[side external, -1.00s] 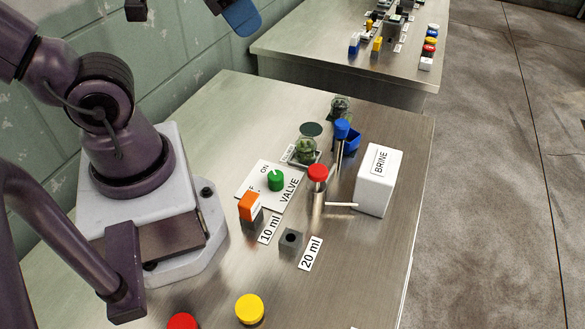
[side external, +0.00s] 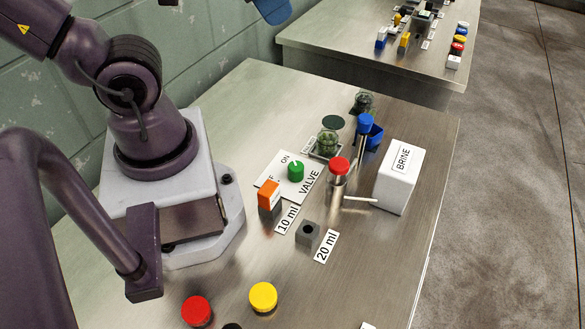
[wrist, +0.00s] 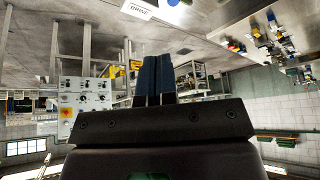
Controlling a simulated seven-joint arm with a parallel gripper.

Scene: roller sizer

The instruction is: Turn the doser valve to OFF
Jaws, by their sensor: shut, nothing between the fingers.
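The green doser valve knob (side external: 295,171) sits on a white plate (side external: 292,192) marked ON and VALVE. The OFF word is partly hidden by the orange-topped block (side external: 269,195). A small light mark on the knob seems to face the ON side, but it is too small to be sure. In the wrist view my gripper (wrist: 154,58) has its two dark blue fingers together with nothing between them. That view looks out across the room, and the knob is not seen in it. In the side view only a blue piece shows at the top edge, well away from the knob.
Near the plate stand a red-topped metal cylinder with a side lever (side external: 339,168), a white BRINE box (side external: 399,180), a blue-topped post (side external: 364,125) and a grey 20 ml block (side external: 307,236). Red (side external: 196,310) and yellow (side external: 263,296) buttons are in front. The far-left tabletop is bare.

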